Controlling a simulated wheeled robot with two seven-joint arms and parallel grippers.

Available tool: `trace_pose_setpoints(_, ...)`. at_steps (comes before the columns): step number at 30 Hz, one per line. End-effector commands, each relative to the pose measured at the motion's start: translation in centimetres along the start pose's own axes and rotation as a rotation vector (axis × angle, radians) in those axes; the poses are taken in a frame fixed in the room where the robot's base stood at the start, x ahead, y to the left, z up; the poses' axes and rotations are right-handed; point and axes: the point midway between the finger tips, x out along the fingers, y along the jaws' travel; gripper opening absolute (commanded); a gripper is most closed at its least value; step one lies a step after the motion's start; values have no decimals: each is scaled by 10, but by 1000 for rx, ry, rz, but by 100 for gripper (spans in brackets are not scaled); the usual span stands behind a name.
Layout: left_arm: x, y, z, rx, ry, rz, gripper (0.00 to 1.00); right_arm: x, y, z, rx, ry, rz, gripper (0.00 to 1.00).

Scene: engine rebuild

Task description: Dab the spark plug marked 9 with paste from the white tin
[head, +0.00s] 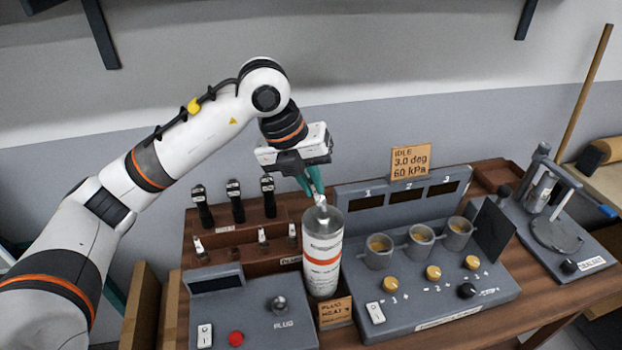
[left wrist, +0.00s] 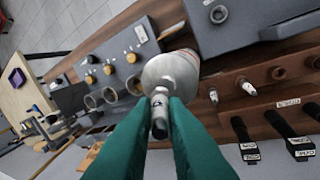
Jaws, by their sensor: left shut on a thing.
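My left gripper (head: 317,190) is shut on a small metal spark plug (head: 321,204), just above the top of a tall white bottle with an orange band (head: 322,260). In the left wrist view the plug (left wrist: 160,115) sits between the teal fingertips (left wrist: 161,103), with the bottle (left wrist: 172,72) right behind it. A small dark mark shows on the plug, but I cannot read it. I cannot tell whether plug and bottle touch. Other spark plugs (head: 262,239) stand in the wooden rack. I cannot make out a separate white tin. My right gripper is not in view.
Black-handled tools (head: 236,203) stand at the back of the rack. A grey plug box (head: 255,330) is in front. A grey panel with three cups (head: 420,242) and yellow knobs is at right. A clamp stand (head: 555,235) is farther right. A card (head: 335,312) stands before the bottle.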

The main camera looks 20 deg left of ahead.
Motion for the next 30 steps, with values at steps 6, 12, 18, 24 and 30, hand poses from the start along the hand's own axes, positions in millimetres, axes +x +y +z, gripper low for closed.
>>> trace_pose_setpoints(6, 0, 0, 0, 0, 0, 0, 0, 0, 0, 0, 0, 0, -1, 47)
trace_pose_setpoints(12, 0, 0, 0, -1, 0, 0, 0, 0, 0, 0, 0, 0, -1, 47)
trace_pose_setpoints(18, 2, -1, 0, 0, 0, 0, 0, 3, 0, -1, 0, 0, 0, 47)
trace_pose_setpoints(24, 5, -2, 1, -1, 0, 0, 0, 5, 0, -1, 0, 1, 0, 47)
trace_pose_setpoints(30, 7, -2, 1, 0, 0, 0, 0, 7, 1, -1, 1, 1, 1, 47)
